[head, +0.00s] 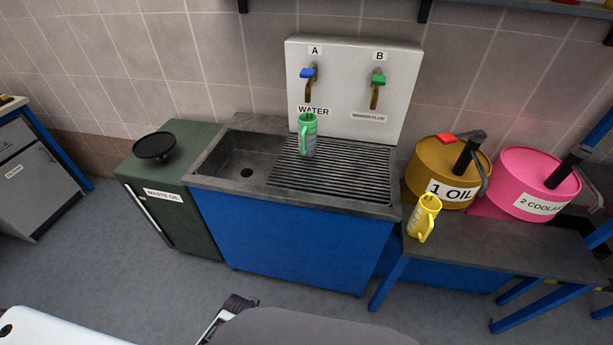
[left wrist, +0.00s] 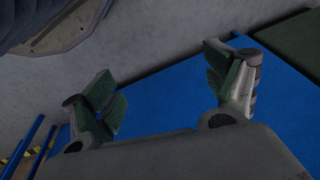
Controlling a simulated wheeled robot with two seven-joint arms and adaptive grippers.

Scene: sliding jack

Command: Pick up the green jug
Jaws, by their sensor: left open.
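The green jug (head: 307,134) stands upright on the ribbed drainboard of the sink (head: 340,178), below the blue tap A (head: 308,76) in the head view. My left gripper (left wrist: 160,88) is open and empty in the left wrist view, its two fingers wide apart in front of a blue panel. The jug does not show in that view. In the head view only small parts of my own arm show at the bottom edge, and no fingers. My right gripper is not in view.
A yellow jug (head: 424,216) stands on the grey bench (head: 500,250) to the right, in front of the ochre oil drum (head: 440,163) and near a pink coolant drum (head: 528,170). A waste oil cabinet (head: 170,218) stands left of the sink. Open floor lies in front.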

